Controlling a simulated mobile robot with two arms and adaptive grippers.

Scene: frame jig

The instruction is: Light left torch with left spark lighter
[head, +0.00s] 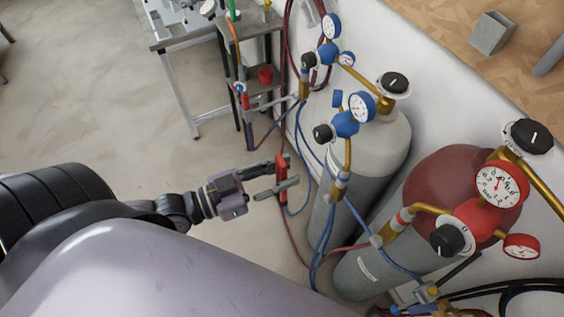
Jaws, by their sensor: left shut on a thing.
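My left gripper (268,180) reaches in from the left, above the floor and left of the grey gas cylinder. It is shut on a small red item, which looks like the spark lighter (282,164). A grey bar-like part crosses just below the red part; I cannot tell whether it belongs to the lighter or to a finger. A torch (238,57), with a brass tube and red and blue fittings at its lower end, stands upright at the small metal stand in the back. It is well apart from the gripper. I see no flame. My right gripper is not in view.
A grey cylinder (388,148) and a dark red cylinder (440,180) with gauges stand along the wall at right. Red and blue hoses hang beside them. A metal table (168,40) and a small stand (250,22) are at the back. The floor (110,120) at left is clear.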

